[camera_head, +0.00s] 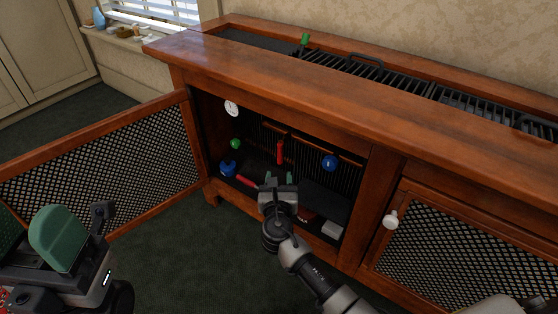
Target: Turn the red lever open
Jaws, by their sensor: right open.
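The red lever (281,152) is a narrow red handle standing about upright inside the open cabinet, near the back slats. My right gripper (279,177) reaches into the cabinet opening, with its green-tipped fingers apart. It appears just below and in front of the lever in the picture. I see no hold on the lever; the distance in depth is hard to tell. My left gripper (58,238) is at the lower left, in front of the open door. A large green finger pad shows, but its opening is unclear.
The mesh door (110,177) stands swung open to the left. Inside the cabinet are a green ball (236,143), a blue knob (330,162), a blue object (227,168) and a white dial (231,108). A closed mesh door (455,245) with a white knob (390,221) is at right.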

